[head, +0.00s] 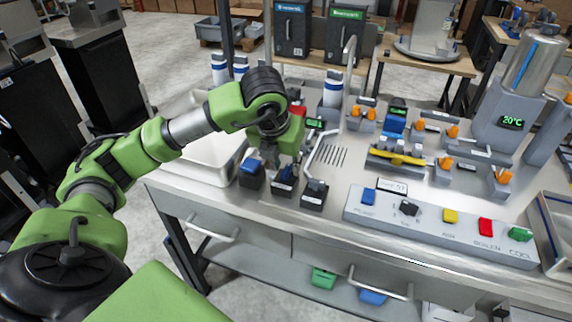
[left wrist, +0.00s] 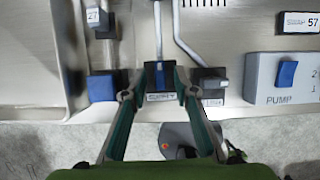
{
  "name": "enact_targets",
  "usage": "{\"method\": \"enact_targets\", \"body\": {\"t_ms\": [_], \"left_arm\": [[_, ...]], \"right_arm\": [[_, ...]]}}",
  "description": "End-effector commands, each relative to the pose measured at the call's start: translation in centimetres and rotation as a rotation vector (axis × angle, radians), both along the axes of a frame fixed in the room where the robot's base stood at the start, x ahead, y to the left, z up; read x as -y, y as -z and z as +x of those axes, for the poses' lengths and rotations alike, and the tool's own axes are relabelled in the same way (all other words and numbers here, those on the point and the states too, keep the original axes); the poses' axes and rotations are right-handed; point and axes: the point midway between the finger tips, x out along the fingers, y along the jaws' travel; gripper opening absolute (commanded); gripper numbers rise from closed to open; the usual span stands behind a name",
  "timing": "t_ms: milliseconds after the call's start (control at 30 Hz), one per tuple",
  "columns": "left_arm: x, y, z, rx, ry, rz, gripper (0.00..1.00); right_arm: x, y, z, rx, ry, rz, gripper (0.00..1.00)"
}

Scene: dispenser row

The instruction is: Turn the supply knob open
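Three small dark blocks stand in a row at the bench's front edge in the head view: a blue-topped one (head: 251,173), a middle one (head: 284,180) with a small label, and a black one (head: 314,194). Which is the supply knob I cannot tell; the labels are too small to read. My left gripper (head: 271,158) points down just behind the row. In the left wrist view its fingers (left wrist: 158,92) are apart, one on each side of the middle block (left wrist: 160,78). Whether they touch it I cannot tell. My right gripper is not in view.
A panel (head: 440,233) with a black rotary knob (head: 409,208) and several coloured switches lies to the right. A bent metal rail (head: 322,150) stands behind the blocks. White bottles and a thin spout rise farther back. A metal basin (head: 215,160) is at left.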

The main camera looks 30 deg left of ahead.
Motion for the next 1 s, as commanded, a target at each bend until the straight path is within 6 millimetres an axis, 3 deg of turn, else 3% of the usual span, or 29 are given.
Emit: {"method": "enact_targets", "body": {"t_ms": [433,633,1000], "left_arm": [[0.8,-8.5,-3.3,0.007,0.0,0.001,0.27],[1.0,-10.0,-3.9,0.004,-0.001,0.001,0.27],[1.0,-10.1,-4.0,0.002,-0.001,0.0,0.27]], "right_arm": [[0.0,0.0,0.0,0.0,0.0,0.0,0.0],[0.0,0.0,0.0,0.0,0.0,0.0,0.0],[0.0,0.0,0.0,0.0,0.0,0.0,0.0]]}}
